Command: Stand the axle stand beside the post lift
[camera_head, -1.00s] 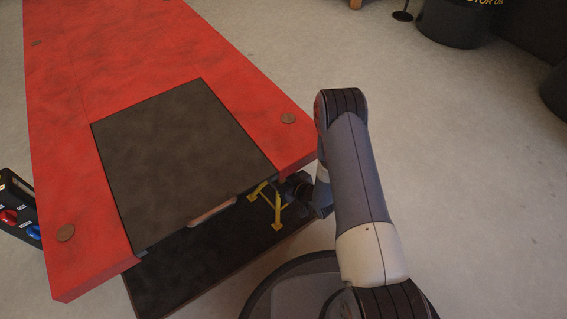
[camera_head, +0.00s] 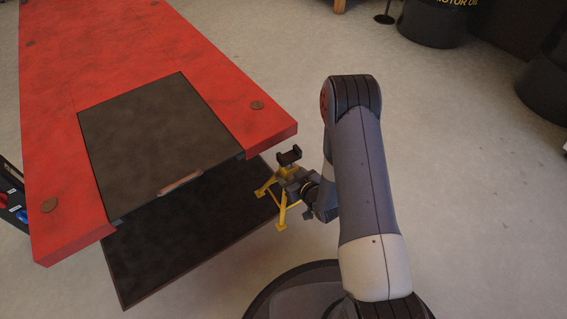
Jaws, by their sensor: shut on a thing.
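The axle stand (camera_head: 287,172) is yellow with splayed legs and a dark saddle on top. It is upright, just off the front right corner of the red lift platform. My gripper (camera_head: 297,183) is at the right side of the stand, shut on it; its fingertips are partly hidden. The stand's feet overlap the right edge of a dark base plate in the picture; I cannot tell whether they touch anything. The red lift (camera_head: 190,50) fills the left, with a dark panel in its top. No lift clearly recognisable as a post lift shows.
The dark base plate (camera_head: 180,255) lies below the platform's front end. A dark case with red and blue items (camera_head: 12,205) is at the left edge. Dark drums (camera_head: 433,22) stand at the upper right. The grey floor right of my arm is clear.

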